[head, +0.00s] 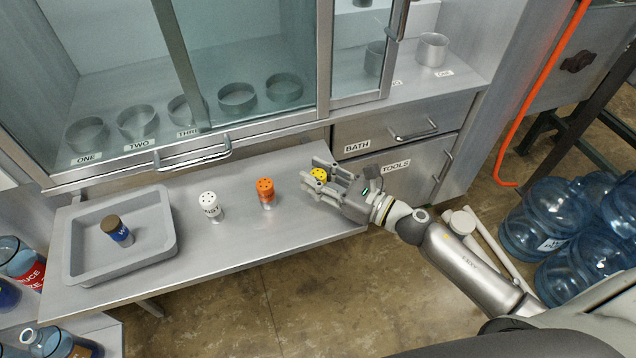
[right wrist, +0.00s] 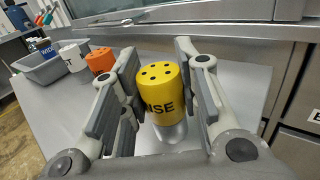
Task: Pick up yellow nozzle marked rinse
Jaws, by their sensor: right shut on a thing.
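The yellow nozzle (head: 319,174) is at the right end of the metal bench, with holes in its top. In the right wrist view the yellow nozzle (right wrist: 160,92) stands upright between the fingers, and the letters "INSE" show on its side. My right gripper (head: 326,176) reaches in from the right, with its fingers on either side of the nozzle and shut on it. It also shows in the right wrist view (right wrist: 155,100). The nozzle's base is on or just above the bench; I cannot tell which. My left gripper is not in view.
An orange nozzle (head: 265,191) and a white nozzle (head: 209,205) stand left on the bench (head: 240,235). A glass-fronted cabinet (head: 250,60) and drawers (head: 400,128) border the back.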

